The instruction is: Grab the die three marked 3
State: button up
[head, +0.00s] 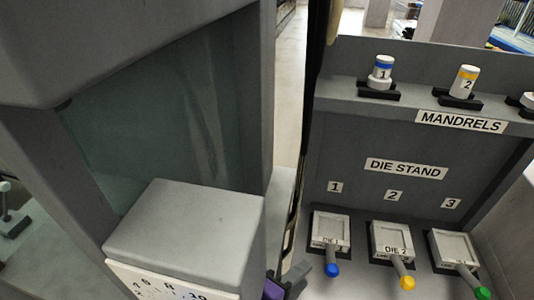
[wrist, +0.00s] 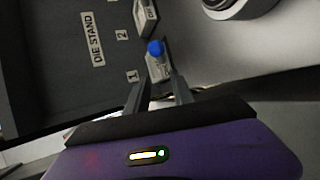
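Die three (head: 452,246) is a pale square block with a green-tipped handle. It sits on the die stand under the label 3, at the right of the head view. It is not in the wrist view. My gripper (wrist: 160,79) has its two dark fingers apart with nothing held between them. Ahead of the fingers in the wrist view is die one (wrist: 158,66) with its blue knob. In the head view my gripper (head: 294,280) is partly visible at the bottom, left of die one (head: 328,230), well away from die three.
Die two (head: 391,240), with a yellow knob, sits between die one and die three. Several mandrels stand on the shelf (head: 400,104) above. A large grey machine housing (head: 190,225) fills the left of the head view. A pale round part (wrist: 238,6) is at the wrist view's top right.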

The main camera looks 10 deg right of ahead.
aim_at(451, 250)
jog(key=k+j, duration=0.3)
jog(key=k, duration=0.15)
jog(key=k+j, duration=0.3)
jog(key=k, duration=0.2)
